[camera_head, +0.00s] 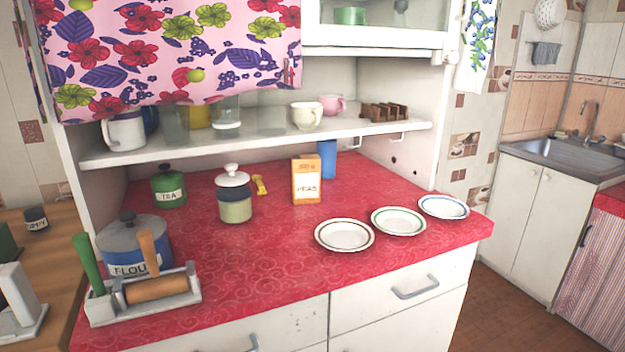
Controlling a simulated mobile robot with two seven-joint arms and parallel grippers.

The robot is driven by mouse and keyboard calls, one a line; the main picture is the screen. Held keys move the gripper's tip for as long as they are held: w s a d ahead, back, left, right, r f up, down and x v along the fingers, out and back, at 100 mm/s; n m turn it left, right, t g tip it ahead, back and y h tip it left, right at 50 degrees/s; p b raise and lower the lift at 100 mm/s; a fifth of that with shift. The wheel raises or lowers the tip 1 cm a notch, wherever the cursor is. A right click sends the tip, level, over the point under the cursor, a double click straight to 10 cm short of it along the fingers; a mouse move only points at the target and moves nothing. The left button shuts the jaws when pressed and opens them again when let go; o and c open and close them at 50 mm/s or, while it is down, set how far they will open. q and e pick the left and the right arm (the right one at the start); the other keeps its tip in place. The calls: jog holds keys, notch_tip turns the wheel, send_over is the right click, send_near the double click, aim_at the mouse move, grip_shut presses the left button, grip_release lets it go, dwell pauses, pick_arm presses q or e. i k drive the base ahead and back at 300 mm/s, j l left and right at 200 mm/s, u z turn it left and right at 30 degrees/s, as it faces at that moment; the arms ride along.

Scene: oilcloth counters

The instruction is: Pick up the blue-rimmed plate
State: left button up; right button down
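The blue-rimmed plate (443,207) is white and lies flat on the red patterned countertop (285,262), near its right corner. It is the rightmost plate of a row of three and its top is empty. A green-rimmed plate (398,221) lies just to its left, and a dark-rimmed plate (344,235) lies left of that one. Neither of my grippers shows in the head view.
A lidded jar (234,197), a green tea tin (168,187), a flour tin (134,244) and a rolling pin (157,289) are left. A shelf (255,142) overhangs the counter's back.

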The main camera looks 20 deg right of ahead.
aim_at(440, 206)
jog(key=z, duration=1.3)
